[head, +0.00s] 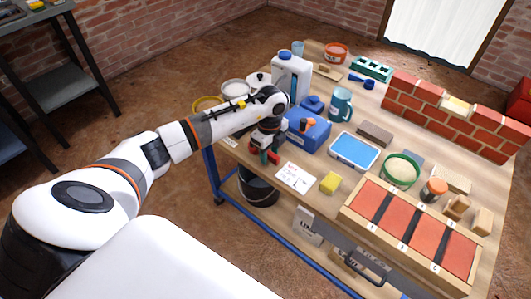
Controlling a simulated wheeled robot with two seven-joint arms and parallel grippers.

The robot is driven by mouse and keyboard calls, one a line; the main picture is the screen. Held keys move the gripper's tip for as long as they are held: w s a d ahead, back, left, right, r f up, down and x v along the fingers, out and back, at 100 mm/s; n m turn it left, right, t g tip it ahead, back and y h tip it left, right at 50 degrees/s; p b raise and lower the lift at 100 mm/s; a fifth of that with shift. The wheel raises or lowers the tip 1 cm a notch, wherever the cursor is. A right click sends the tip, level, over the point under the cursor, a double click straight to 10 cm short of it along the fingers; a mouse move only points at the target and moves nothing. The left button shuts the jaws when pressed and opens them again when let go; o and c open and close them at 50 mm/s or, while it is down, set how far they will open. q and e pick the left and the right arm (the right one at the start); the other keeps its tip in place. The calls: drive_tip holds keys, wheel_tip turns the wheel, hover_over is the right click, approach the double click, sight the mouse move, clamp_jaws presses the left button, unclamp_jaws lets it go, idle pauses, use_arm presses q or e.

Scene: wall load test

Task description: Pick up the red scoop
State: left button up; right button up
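My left gripper (264,152) points down over the left front edge of the workbench, just left of the blue toolbox. A small red thing (274,157), which may be the red scoop, shows right beside its fingertips. More red shows on the other side of the fingers, and a teal part lies between. The gripper hides much of this spot, so I cannot tell whether the fingers are open or closed on it. My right gripper is not in view.
The blue toolbox (308,134) stands close to the right of my gripper, with a white jug (291,78) behind it. A white card (296,177) and yellow sponge (330,183) lie in front.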

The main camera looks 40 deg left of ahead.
sight(269, 152)
use_arm(q)
clamp_jaws()
